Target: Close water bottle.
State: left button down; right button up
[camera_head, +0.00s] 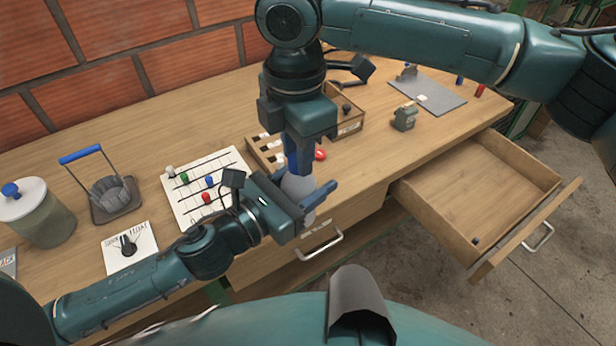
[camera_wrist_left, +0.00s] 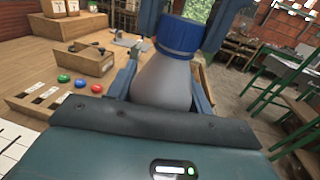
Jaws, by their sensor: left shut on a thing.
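The cap sits at the top of the bottle's neck. My left gripper (camera_head: 302,196) is shut around the bottle's body, with a finger on each side in the left wrist view. My right gripper (camera_head: 299,155) points down from above, directly over the bottle. Its blue fingers show on both sides of the cap in the left wrist view. I cannot tell whether they touch it.
A wooden box (camera_head: 346,112) and colored buttons lie behind the bottle. An open, nearly empty drawer (camera_head: 480,190) juts out at right.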

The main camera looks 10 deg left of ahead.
jog(key=o, duration=0.5)
jog(key=shift+c, duration=0.2)
notch_tip(320, 180, up, 12)
dwell(0.4)
